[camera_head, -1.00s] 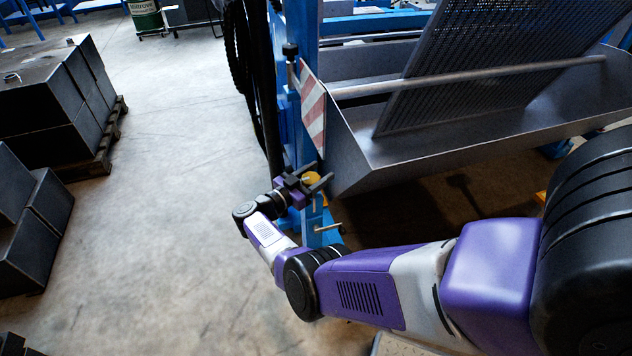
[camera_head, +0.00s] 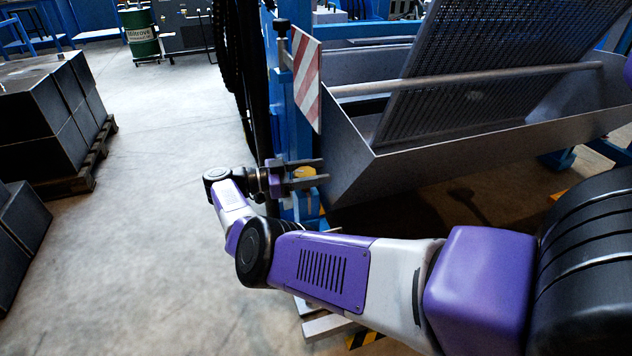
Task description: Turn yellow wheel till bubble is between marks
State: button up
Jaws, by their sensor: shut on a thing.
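The yellow wheel (camera_head: 304,172) is small in the head view, low on the blue frame and just left of the grey metal trough. My gripper (camera_head: 318,171) reaches it from the left, its two dark fingers pointing right, one on the far side and one on the near side of the wheel. The fingers are shut on the wheel and hide part of it. The bubble and its marks cannot be made out in this view.
The grey trough (camera_head: 440,158) with a slanted perforated screen (camera_head: 470,70) stands close to the right of my gripper. A red-and-white striped plate (camera_head: 307,80) is above it on the blue frame. Dark blocks (camera_head: 40,120) on a pallet stand left, with clear floor between.

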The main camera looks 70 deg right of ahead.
jog(key=shift+y+b, duration=0.3)
jog(key=shift+b, duration=0.05)
dwell(0.3)
jog(key=o, duration=1.4)
jog(key=shift+c, duration=0.2)
jog(key=b+v, duration=0.1)
jog(key=v, duration=0.1)
jog(key=b+v, duration=0.1)
jog(key=b, duration=0.1)
jog(key=f+b+v, duration=0.1)
jog(key=v, duration=0.1)
jog(key=shift+w+a, duration=0.2)
jog(key=shift+w, duration=0.05)
jog(key=shift+w+a+r+b, duration=0.15)
jog(key=shift+w+a+b, duration=0.25)
jog(key=shift+b, duration=0.4)
jog(key=shift+w+a+r+b, duration=0.2)
jog(key=shift+w+b, duration=0.3)
jog(key=shift+b, duration=0.3)
